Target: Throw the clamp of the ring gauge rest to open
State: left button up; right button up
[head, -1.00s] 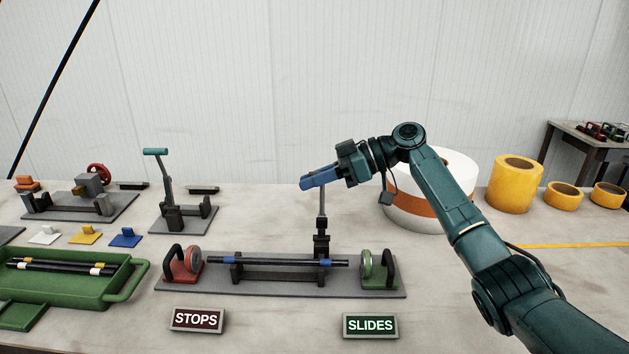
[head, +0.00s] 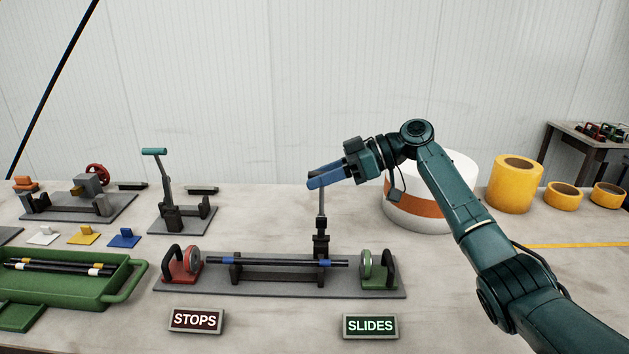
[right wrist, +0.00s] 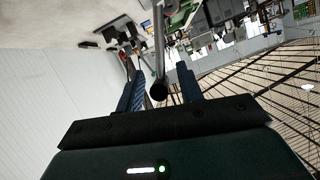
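The ring gauge rest (head: 280,285) is a long grey plate at the front middle. A dark rod with blue bands (head: 275,262) lies on its supports. Its clamp lever (head: 321,203) stands upright behind the rod, right of the middle. My right gripper (head: 312,184) is at the top of the lever, and its blue fingers hide the lever's upper end. In the right wrist view the lever's dark end (right wrist: 158,91) lies between the two fingers, with a gap on each side. My left gripper is out of view.
A red ring gauge (head: 194,258) and a green ring gauge (head: 367,264) stand at the rod's ends. STOPS (head: 196,320) and SLIDES (head: 370,326) signs lie in front. A teal-handled clamp stand (head: 168,185), a green tray (head: 110,288) and a white-orange roll (head: 455,185) are nearby.

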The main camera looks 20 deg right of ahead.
jog(key=b+v, duration=0.1)
jog(key=v, duration=1)
jog(key=shift+d+b, duration=0.25)
jog(key=shift+b, duration=0.15)
jog(key=shift+s, duration=0.1)
